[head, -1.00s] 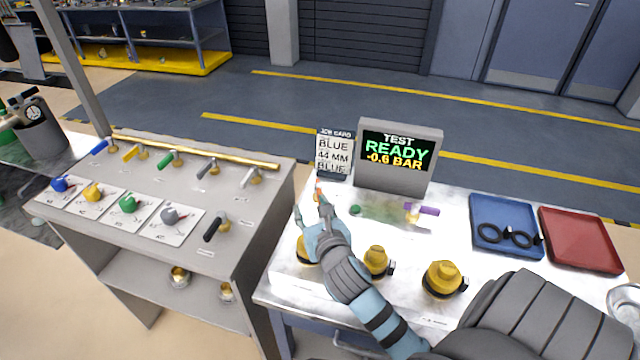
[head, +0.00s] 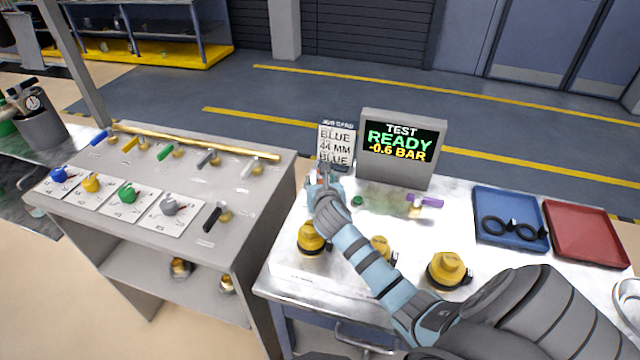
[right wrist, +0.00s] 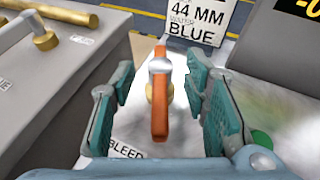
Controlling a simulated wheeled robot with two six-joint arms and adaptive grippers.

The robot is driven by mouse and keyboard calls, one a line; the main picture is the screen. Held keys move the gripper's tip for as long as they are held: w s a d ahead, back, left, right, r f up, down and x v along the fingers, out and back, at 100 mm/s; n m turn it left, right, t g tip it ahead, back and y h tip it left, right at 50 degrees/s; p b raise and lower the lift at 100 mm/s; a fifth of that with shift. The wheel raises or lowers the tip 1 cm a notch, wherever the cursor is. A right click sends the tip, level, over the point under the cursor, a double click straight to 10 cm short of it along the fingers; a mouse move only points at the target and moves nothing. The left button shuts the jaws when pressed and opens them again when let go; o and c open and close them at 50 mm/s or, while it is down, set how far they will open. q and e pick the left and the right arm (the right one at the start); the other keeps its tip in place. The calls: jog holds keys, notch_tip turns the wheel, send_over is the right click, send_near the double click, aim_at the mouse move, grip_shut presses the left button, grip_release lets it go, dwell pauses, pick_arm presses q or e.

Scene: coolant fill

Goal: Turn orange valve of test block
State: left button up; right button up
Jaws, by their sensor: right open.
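The orange valve handle (right wrist: 160,108) stands between the two teal finger pads of my right gripper (right wrist: 162,85) in the right wrist view. It points along the gripper, with a gap on either side, and has a silver hub and a brass stem. A label reading BLEED lies below it. My right gripper (head: 326,178) is open at the back left of the test bench in the head view, where it hides most of the valve. The test display (head: 400,150) beside it reads READY, -0.6 BAR. My left gripper is out of view.
A job card (head: 336,144) stands just behind the gripper. A purple-handled valve (head: 425,201), a green button (head: 357,201) and yellow caps (head: 448,269) share the bench. Blue (head: 508,245) and red (head: 584,235) trays lie right. A grey valve stand (head: 255,215) is left.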

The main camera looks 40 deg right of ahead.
jog(key=shift+w+d+f, duration=0.1)
jog(key=shift+w+d, duration=0.05)
jog(key=shift+w, duration=0.05)
jog(key=shift+c, duration=0.4)
grip_shut()
jog(key=shift+w+a+m+g+h+p, duration=0.1)
jog(key=shift+m+g+h+p, duration=0.25)
jog(key=shift+m+h, duration=0.2)
jog(key=shift+w+a+m+g+h+p, duration=0.1)
jog(key=shift+m+g+h+p, duration=0.15)
jog(key=shift+m+g+h, duration=1.1)
jog(key=shift+m, duration=0.3)
